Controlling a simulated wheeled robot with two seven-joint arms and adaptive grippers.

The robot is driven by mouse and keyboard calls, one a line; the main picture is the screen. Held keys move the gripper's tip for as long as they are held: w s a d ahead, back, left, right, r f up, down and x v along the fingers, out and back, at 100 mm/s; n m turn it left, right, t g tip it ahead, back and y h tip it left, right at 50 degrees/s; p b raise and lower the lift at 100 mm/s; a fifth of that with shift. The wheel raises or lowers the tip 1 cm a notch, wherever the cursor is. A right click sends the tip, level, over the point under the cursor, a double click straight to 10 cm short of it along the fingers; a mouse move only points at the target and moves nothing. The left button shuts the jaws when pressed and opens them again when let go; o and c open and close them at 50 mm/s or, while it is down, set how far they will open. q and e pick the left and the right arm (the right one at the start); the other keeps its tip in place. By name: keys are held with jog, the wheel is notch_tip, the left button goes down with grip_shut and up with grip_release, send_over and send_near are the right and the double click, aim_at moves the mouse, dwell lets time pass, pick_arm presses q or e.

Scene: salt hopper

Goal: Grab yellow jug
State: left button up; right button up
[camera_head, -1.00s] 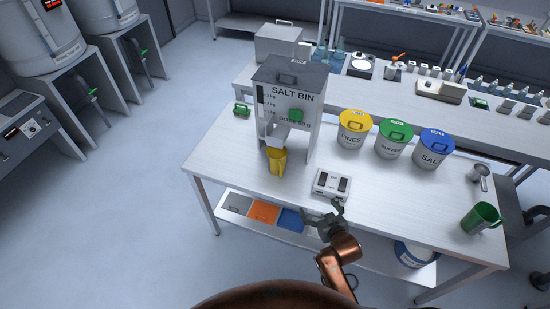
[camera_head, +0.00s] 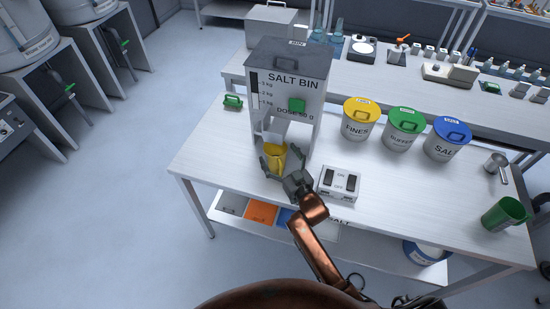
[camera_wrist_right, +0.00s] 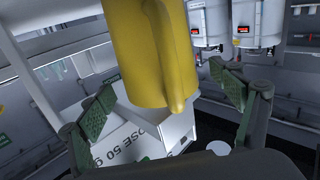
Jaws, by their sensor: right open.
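The yellow jug (camera_head: 274,156) stands upright on the table under the spout of the salt bin (camera_head: 287,88). My right gripper (camera_head: 281,165) is open at the jug, its fingers reaching toward it from the front and right. In the right wrist view the yellow jug (camera_wrist_right: 155,50) fills the upper middle, its handle toward the camera. The open green-padded fingers (camera_wrist_right: 165,100) show to either side of the jug, and I cannot tell whether they touch it. My left gripper is not in view.
Lidded tubs in yellow (camera_head: 361,119), green (camera_head: 404,128) and blue (camera_head: 447,138) stand farther right. A green jug (camera_head: 504,214) is at the right end. The table's front left is clear.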

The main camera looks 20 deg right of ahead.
aim_at(275, 149)
jog(key=shift+w+a+f, duration=0.1)
jog(key=shift+w+a, duration=0.05)
jog(key=shift+w, duration=0.65)
jog(key=shift+w+a, duration=0.1)
jog(key=shift+w, duration=0.65)
jog(key=c, duration=1.5)
